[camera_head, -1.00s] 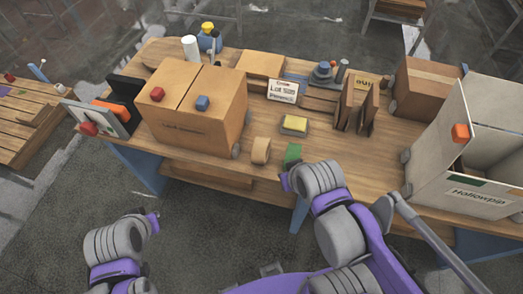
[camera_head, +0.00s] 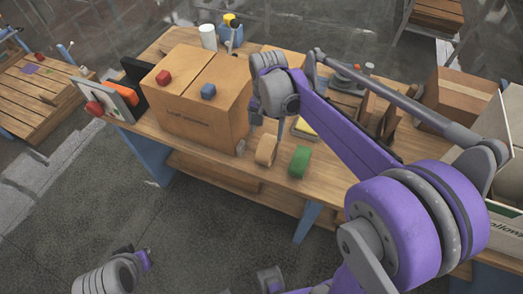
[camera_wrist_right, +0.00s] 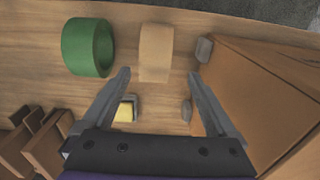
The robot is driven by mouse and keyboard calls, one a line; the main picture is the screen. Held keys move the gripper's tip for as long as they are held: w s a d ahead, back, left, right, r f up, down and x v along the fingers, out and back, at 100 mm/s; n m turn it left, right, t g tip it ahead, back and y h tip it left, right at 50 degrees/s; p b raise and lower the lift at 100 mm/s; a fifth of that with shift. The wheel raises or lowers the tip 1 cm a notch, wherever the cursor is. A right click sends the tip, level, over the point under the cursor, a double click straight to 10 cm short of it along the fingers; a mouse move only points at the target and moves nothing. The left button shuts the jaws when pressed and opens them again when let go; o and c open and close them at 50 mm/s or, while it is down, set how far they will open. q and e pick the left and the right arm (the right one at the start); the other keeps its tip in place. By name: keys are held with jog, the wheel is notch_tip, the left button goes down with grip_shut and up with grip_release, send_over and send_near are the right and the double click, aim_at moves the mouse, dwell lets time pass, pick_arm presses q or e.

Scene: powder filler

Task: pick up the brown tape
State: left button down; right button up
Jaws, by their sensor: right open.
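The brown tape (camera_head: 266,149) is a tan roll standing on its edge near the front of the wooden table, just right of the big cardboard box. It also shows in the right wrist view (camera_wrist_right: 156,52). My right gripper (camera_head: 268,124) hangs over the table close to the tape. In the right wrist view its open fingers (camera_wrist_right: 157,77) point toward the tape, one to each side of its line, with nothing held between them. My left gripper (camera_head: 146,258) is low in the head view, away from the table; its fingers are too small to read.
A green tape roll (camera_head: 299,161) stands right of the brown tape. The cardboard box (camera_head: 193,125), with red and blue cubes on top, is close on the left. A yellow-topped block (camera_head: 305,128) lies behind. Wooden brackets (camera_wrist_right: 40,138) and an open box (camera_head: 507,125) are farther right.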

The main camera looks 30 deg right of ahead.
aim_at(266, 139)
notch_tip(266, 139, down, 5)
jog(key=shift+r, duration=0.1)
jog(key=f, duration=0.3)
jog(key=s+f, duration=0.1)
jog(key=f, duration=0.1)
jog(key=shift+d+f, duration=0.1)
jog(key=shift+f, duration=0.25)
grip_shut()
